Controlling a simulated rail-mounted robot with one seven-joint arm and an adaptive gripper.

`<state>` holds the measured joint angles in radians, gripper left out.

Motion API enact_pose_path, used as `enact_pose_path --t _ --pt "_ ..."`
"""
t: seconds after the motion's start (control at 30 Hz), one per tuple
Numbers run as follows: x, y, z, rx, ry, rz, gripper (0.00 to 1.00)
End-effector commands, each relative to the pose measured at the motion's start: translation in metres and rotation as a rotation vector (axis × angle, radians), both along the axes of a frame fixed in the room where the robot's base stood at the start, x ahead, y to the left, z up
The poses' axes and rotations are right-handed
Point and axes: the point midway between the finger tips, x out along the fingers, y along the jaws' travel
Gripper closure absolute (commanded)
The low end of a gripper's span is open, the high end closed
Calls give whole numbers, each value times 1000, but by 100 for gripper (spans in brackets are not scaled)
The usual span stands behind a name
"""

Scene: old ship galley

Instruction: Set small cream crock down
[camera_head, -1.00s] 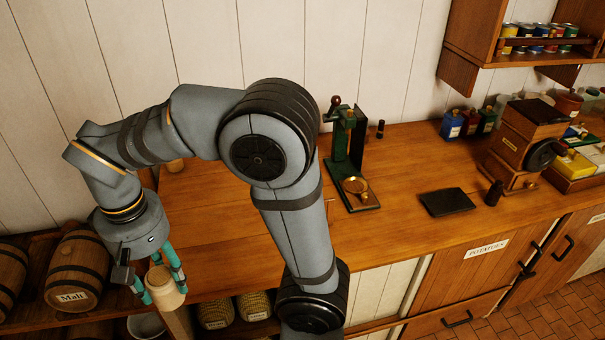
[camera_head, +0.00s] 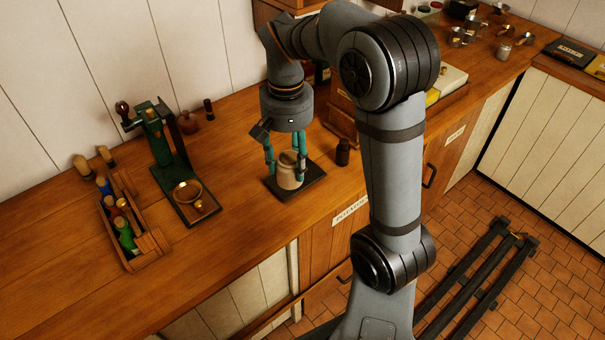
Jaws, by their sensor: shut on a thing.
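The small cream crock (camera_head: 289,181) is upright between the teal fingers of my gripper (camera_head: 286,170), which is shut on it. The crock is over the dark square slab (camera_head: 313,183) on the wooden counter. Its base is at or very close to the slab, and I cannot tell whether it touches. The fingers reach down on both sides of the crock and hide part of its sides.
A small dark jar (camera_head: 342,152) stands just right of the slab. Left are a green stand with a brass ring (camera_head: 187,191) and a wooden caddy of bottles (camera_head: 150,245). A wooden grinder box (camera_head: 340,112) is behind my gripper. The counter front left of the slab is clear.

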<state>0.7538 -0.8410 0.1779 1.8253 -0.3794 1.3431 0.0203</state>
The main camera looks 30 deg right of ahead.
Motion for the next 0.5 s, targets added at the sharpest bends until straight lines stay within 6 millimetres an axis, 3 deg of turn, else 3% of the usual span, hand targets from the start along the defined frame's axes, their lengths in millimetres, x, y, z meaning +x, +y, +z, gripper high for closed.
enact_pose_path --t 0.2,0.4,0.5 --pt "32 -70 -18 1 2 -219 93" --pt "36 -123 -31 0 1 -369 93" --pt "34 -140 -36 1 2 -418 93"
